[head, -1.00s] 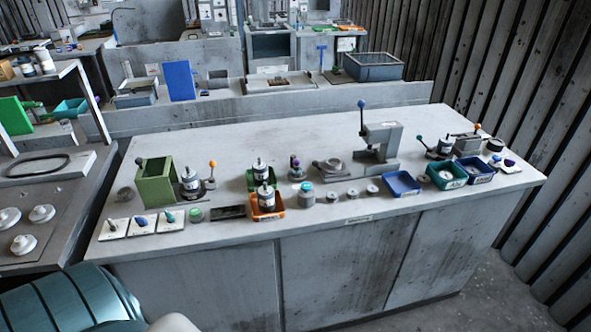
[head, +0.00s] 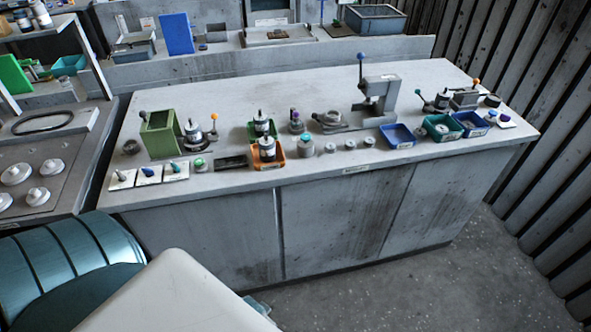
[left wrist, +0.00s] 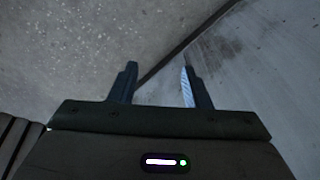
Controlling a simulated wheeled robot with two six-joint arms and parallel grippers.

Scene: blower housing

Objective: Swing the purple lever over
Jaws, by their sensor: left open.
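A small grey fixture with a purple knob (head: 294,112) stands mid-bench, behind the grey jar with a teal top. A second small knob, bluish purple (head: 504,118), sits on a white plate at the bench's right end. Both are too small to tell which is the lever or how it is turned. My left gripper (left wrist: 158,82) is open and empty in the left wrist view, with only the floor and a grey panel beyond its fingers. Neither gripper shows in the head view, and the left one is away from the knobs.
A dark teal rounded object (head: 60,260) is at lower left. Floor is open at lower right.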

